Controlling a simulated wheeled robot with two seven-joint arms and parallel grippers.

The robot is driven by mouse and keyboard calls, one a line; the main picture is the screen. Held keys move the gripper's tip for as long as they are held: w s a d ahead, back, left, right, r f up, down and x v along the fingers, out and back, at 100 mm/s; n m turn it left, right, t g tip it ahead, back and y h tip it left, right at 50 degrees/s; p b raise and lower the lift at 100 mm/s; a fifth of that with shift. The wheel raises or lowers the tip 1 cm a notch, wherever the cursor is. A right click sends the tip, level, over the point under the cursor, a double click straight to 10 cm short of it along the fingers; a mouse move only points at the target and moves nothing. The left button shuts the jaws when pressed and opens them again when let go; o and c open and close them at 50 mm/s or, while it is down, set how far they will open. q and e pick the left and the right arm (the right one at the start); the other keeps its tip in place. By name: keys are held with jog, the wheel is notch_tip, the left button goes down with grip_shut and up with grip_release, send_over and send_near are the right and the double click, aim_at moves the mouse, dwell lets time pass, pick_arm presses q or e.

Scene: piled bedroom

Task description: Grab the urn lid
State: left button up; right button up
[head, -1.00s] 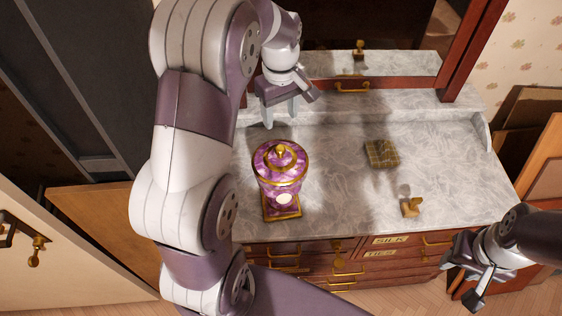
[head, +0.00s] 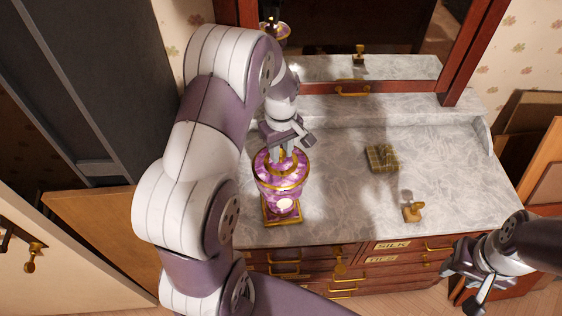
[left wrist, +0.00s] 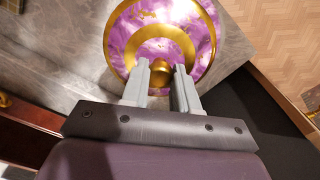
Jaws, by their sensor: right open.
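The purple and gold urn (head: 281,188) stands upright on the marble dresser top, on a square gold base. Its round lid (head: 270,165) has gold rings and a gold knob; the lid fills the top of the left wrist view (left wrist: 128,40). My left gripper (head: 287,150) is over the lid, pointing down. In the left wrist view its two fingers (left wrist: 161,72) are apart, on either side of the gold knob (left wrist: 161,69). I cannot tell whether they touch it. My right gripper (head: 468,275) is open and empty, in front of the dresser at the lower right.
The marble dresser top (head: 330,205) is clear around a small patterned gold box (head: 382,158) and a small gold stamp-like object (head: 412,211). A mirror in a red-brown frame (head: 470,60) stands behind. A dark cabinet (head: 90,80) is at the left.

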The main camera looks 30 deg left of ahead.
pick_arm(q)
grip_shut()
jog(key=shift+a, duration=0.1)
jog(key=shift+r, duration=0.1)
